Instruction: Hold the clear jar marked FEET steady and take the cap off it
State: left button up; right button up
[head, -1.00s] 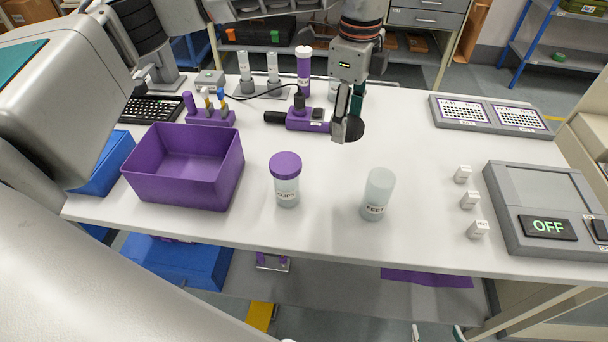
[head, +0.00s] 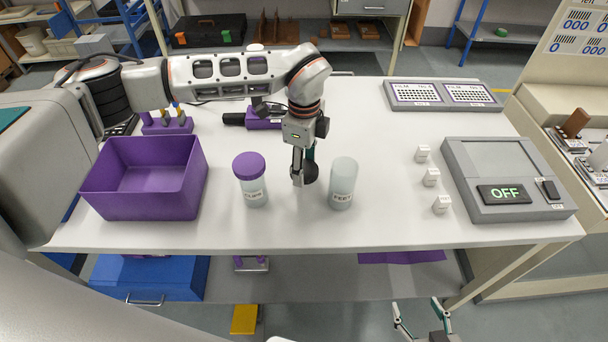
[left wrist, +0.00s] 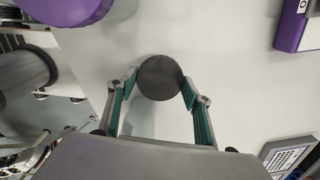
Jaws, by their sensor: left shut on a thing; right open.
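The clear jar marked FEET (head: 343,186) stands upright on the white table, with no dark cap on its pale top. My left gripper (head: 303,176) is just left of this jar, pointing down, and is shut on a dark round cap-like disc (head: 312,173). In the left wrist view the disc (left wrist: 160,78) sits between the fingertips (left wrist: 160,84). I cannot tell whether the disc touches the table. My right gripper (head: 417,308) is open and empty, low in front of the table edge, away from the jar.
A second jar with a purple lid (head: 249,167) stands left of my left gripper. A purple bin (head: 143,190) is farther left. Several small white blocks (head: 431,177) and a grey device reading OFF (head: 508,165) lie to the right. The front table strip is clear.

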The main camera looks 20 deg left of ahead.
aim_at(304, 169)
pick_arm(q)
jog(key=shift+f, duration=2)
jog(key=shift+f, duration=0.2)
jog(key=o, duration=1.2)
